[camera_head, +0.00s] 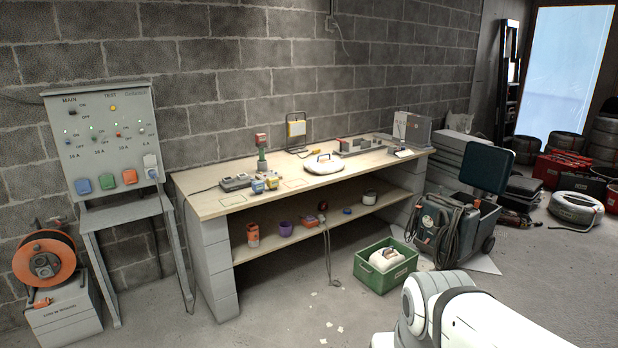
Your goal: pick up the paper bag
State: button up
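I cannot make out a paper bag for certain in the head view. A pale crumpled shape (460,122), too small to identify, sits at the back beyond the right end of the workbench. A green crate (368,277) on the floor holds a whitish item (387,259) that I cannot name. White rounded parts of my own arm show at the bottom right. My gripper is outside the picture, so its fingers and anything in them are hidden.
A workbench (215,207) with tools and a lower shelf runs along the block wall. An electrical panel (105,140) and an orange cable reel (45,258) stand at left. A dark green wheeled machine (440,222) is right of the crate. The floor in front is mostly clear, with small scraps.

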aim_at(322, 165)
jog(key=u, duration=0.2)
jog(key=i, duration=3.2)
jog(key=z, duration=0.45)
jog(key=i, duration=1.15)
jog(key=z, duration=0.4)
